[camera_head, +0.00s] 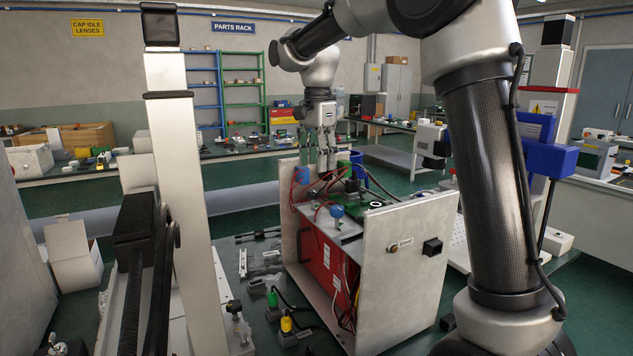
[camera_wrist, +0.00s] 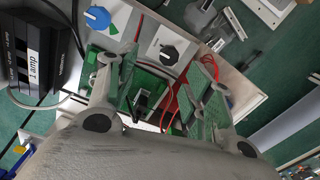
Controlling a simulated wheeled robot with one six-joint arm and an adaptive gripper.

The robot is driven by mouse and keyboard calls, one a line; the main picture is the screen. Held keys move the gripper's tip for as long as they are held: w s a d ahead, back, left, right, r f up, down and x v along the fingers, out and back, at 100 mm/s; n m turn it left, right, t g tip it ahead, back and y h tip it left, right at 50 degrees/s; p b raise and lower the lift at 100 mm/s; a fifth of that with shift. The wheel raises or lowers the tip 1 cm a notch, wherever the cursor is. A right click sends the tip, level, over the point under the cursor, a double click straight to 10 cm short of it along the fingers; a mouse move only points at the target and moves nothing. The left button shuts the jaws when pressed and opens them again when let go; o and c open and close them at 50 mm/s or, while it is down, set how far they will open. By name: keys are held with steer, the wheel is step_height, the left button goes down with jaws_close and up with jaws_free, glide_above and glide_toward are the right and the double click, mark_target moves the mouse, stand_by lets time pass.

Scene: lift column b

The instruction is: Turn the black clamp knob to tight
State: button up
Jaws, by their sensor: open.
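A black knob (camera_wrist: 168,52) with a pale pointer mark sits on a light plate in the wrist view, just beyond the fingertips. It looks like the clamp knob, though I cannot read its markings. My gripper (camera_wrist: 155,82) is open, its two fingers apart and nothing held between them. No contact with the knob shows. In the head view, my gripper (camera_head: 327,156) points down over the back of the open metal housing (camera_head: 400,275). A dark part (camera_head: 352,186) shows there near the green board, but I cannot tell if it is the same knob.
A blue knob (camera_wrist: 97,18) is left of the black one. Green boards (camera_wrist: 148,88) and red wires (camera_wrist: 205,68) lie close around the fingers. The housing has a red panel (camera_head: 318,262) and a black square fitting (camera_head: 432,247). Loose connectors lie on the bench at left.

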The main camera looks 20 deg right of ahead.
mark_target(313, 190)
steer(key=shift+w+a+f, duration=0.15)
steer(key=shift+w, duration=0.25)
steer(key=shift+w+a+f, duration=0.1)
steer(key=shift+w, duration=0.25)
steer(key=shift+w+f+m, duration=0.15)
steer(key=shift+f+m, duration=0.15)
step_height(313, 190, down, 7)
steer(key=shift+f, duration=0.1)
steer(key=c, duration=1)
